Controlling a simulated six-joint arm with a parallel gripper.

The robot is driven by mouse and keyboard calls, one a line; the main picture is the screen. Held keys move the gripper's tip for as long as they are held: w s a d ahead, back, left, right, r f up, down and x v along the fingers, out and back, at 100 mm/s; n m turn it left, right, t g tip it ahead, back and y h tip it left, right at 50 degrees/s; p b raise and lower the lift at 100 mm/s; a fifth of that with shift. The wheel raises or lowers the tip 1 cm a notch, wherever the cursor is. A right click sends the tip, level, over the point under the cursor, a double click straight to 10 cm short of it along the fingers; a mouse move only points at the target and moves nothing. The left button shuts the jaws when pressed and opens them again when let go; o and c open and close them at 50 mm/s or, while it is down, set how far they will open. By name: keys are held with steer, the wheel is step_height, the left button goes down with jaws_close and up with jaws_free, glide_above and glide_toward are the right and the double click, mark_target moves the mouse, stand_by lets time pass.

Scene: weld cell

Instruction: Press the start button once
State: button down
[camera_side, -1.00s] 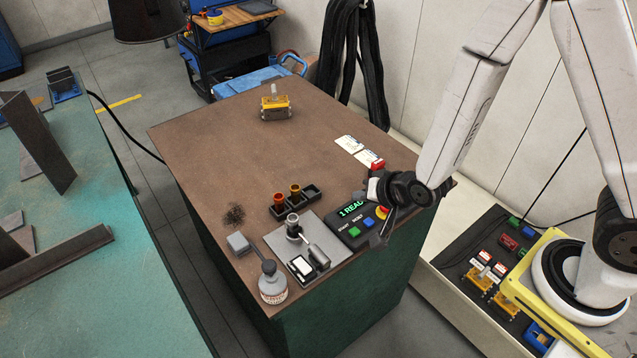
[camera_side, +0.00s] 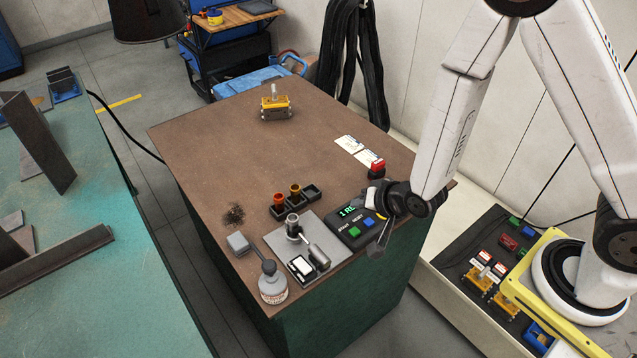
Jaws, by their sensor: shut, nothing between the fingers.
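The dark control box (camera_side: 343,238) sits at the front right of the brown-topped bench. Its green button (camera_side: 354,231) is under the START label, and a blue button (camera_side: 368,222) is beside it under the second label. Both buttons are uncovered. A lit green display (camera_side: 347,211) is partly hidden by my arm's end. My gripper (camera_side: 376,250) is shut and empty, pointing down at the right front side of the box, to the right of the green button. The fingertips look apart from the green button; their height over the box is hard to tell.
A grey plate (camera_side: 273,240) with small tools lies left of the box. A dark tray (camera_side: 312,192) with small cups is behind. White cards (camera_side: 348,143) and a red block (camera_side: 377,166) are behind my gripper.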

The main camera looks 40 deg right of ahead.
mark_target(357, 234)
steer(key=shift+f, duration=3.25)
steer(key=shift+f, duration=0.9)
stand_by(0.7)
steer(key=shift+r, duration=0.9)
steer(key=shift+r, duration=0.15)
steer(key=shift+r, duration=2.35)
